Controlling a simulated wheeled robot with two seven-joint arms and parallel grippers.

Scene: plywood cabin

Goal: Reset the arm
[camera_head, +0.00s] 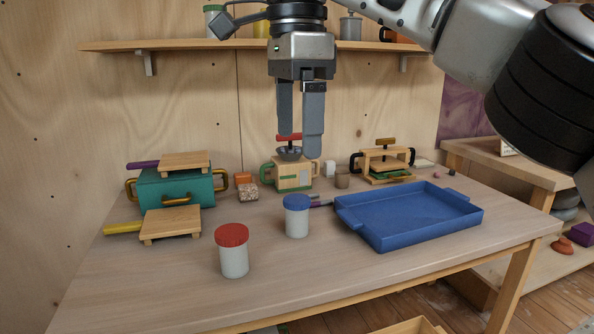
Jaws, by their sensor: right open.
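My right gripper (303,152) hangs pointing down from the arm that enters at the upper right. Its two grey fingers are apart and nothing shows between them. The fingertips are in front of the wooden coffee grinder (293,177) at the back of the table, with a dark bowl top and a red handle partly hidden behind the fingers. I cannot tell how far apart the fingers and the grinder are. My left gripper is not in view.
The wooden table (300,285) holds a blue tray (375,237), a red-lidded jar (233,255), a blue-lidded jar (297,220), a teal pot (178,192) and a small wooden press (384,161). A shelf (190,45) crosses the back wall. The front strip of the table is clear.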

